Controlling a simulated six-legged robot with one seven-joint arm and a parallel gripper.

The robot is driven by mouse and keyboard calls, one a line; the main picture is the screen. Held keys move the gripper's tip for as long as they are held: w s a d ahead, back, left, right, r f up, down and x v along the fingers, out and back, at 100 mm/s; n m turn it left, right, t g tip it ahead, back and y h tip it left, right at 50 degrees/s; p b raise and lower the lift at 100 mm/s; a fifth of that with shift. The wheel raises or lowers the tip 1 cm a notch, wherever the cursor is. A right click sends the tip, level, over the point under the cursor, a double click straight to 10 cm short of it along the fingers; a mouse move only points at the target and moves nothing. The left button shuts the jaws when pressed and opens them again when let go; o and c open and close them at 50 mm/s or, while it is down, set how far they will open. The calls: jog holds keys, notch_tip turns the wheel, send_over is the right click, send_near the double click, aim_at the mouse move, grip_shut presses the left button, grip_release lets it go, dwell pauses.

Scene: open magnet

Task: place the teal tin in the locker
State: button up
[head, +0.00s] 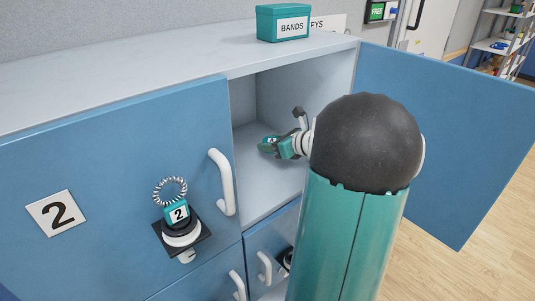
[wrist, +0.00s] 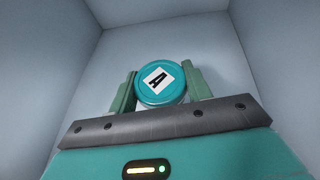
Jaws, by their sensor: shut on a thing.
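The teal tin (wrist: 161,82) is round, with a white label marked "A" on its lid. In the wrist view it sits between the two green fingers of my gripper (wrist: 162,88), which is shut on it. In the head view my gripper (head: 270,147) is inside the open locker compartment (head: 270,195), above its floor, and the tin is mostly hidden there. I cannot tell whether the tin touches the floor. Pale grey walls surround the tin in the wrist view.
The open blue door (head: 445,130) stands to the right. A closed door marked 2 (head: 120,190), with a white handle (head: 222,182) and a key fob (head: 177,212), is at left. A teal BANDS box (head: 283,22) stands on top. Free floor lies around my gripper inside the compartment.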

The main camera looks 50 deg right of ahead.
aim_at(268, 161)
jog(key=shift+w+f, duration=0.55)
jog(key=shift+f, duration=0.1)
jog(key=shift+w+f, duration=0.2)
jog(key=shift+f, duration=0.75)
jog(key=shift+w+f, duration=0.15)
jog(key=shift+f, duration=0.8)
jog(key=shift+f, duration=0.1)
jog(key=o, duration=1)
jog(key=shift+s+r, duration=0.3)
jog(key=shift+s, duration=0.05)
jog(key=v, duration=1.1)
jog(key=shift+s, duration=0.15)
